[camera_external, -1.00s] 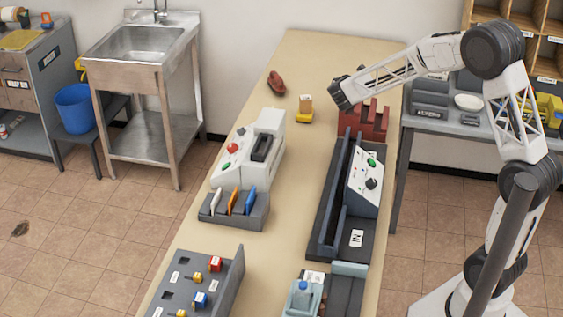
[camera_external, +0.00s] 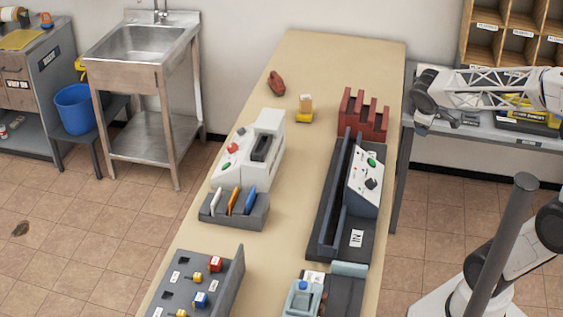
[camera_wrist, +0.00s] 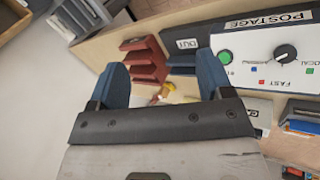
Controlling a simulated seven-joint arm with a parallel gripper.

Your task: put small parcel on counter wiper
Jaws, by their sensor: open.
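The small parcel (camera_external: 306,101), a tan box, stands upright on a yellow block (camera_external: 304,117), which looks like the counter wiper, toward the far end of the counter. The parcel appears to rest on the wiper's top. My gripper (camera_external: 425,111) is well to the right of them, past the counter's right edge and near the grey side table. In the wrist view my gripper (camera_wrist: 160,82) has its two blue fingers apart with nothing held between them. A small yellow patch shows beyond the fingers there, too small to make out.
A red slotted rack (camera_external: 364,113) stands right of the parcel. A dark red object (camera_external: 276,83) lies behind left. A white machine (camera_external: 255,145) and a dark postage unit (camera_external: 345,190) stand nearer. The far end of the counter (camera_external: 335,58) is clear.

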